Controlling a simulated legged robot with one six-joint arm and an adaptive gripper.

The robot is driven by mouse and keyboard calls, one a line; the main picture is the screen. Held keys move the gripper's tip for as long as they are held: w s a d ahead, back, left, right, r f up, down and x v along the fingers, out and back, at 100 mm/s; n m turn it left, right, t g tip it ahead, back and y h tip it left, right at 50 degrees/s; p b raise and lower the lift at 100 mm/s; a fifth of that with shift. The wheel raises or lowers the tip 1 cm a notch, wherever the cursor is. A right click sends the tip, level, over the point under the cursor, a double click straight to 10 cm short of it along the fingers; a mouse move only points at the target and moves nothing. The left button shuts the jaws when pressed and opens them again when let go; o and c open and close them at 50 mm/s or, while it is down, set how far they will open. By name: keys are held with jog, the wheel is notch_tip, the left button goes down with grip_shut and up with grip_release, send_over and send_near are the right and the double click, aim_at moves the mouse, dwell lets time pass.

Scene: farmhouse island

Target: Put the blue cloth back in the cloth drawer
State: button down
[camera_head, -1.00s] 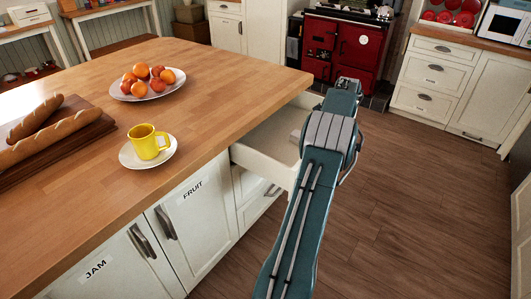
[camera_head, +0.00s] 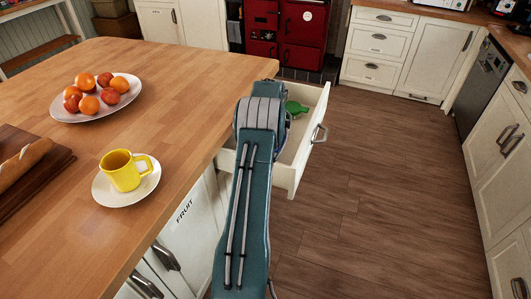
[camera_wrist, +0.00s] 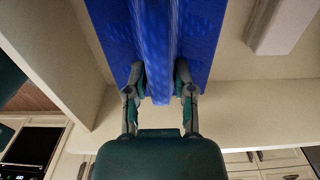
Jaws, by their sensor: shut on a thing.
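The blue cloth (camera_wrist: 155,45) fills the upper middle of the wrist view, with a fold between my fingers. My gripper (camera_wrist: 160,88) is shut on it. In the head view the cloth and my gripper are hidden behind my arm. An open cream drawer (camera_head: 307,140) sticks out from the island's right side, with my arm reaching over its left part. Pale drawer-like panels (camera_wrist: 60,60) surround the cloth in the wrist view; I cannot tell whether the cloth touches them.
A green object (camera_head: 295,108) shows in the drawer's far part. A yellow cup (camera_head: 124,172) on a saucer and a fruit plate (camera_head: 62,108) stand on the island (camera_head: 190,75). A pale block (camera_wrist: 288,22) is right of the cloth. The floor (camera_head: 370,200) at right is clear.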

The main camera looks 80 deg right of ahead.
notch_tip(320, 180, down, 3)
jog(key=shift+a+f, duration=0.1)
jog(key=f, duration=0.4)
jog(key=shift+d+f, duration=0.2)
jog(key=shift+f, duration=0.05)
jog(key=shift+a, duration=0.1)
jog(key=shift+c, duration=2.3)
grip_release()
